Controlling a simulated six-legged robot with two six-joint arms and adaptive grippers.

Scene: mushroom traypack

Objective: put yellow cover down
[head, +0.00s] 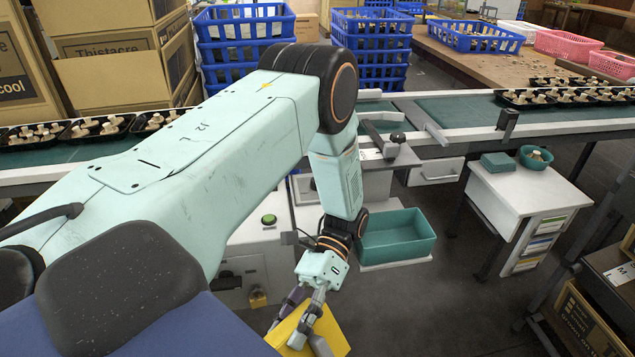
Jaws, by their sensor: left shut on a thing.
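The yellow cover (333,333) is at the bottom of the head view, cut off by the frame edge. My left gripper (306,330) is shut on it, with its fingers over the cover's surface. The cover is tilted. I cannot tell how far it is above the floor or what lies under it. My right gripper is not in view.
A teal bin (398,238) stands just beyond the gripper. A conveyor (470,112) with trays of mushrooms runs across behind. A white cabinet (520,185) stands at right. Blue crates (370,45) and cardboard boxes (120,40) are stacked behind. Grey floor is open right of the gripper.

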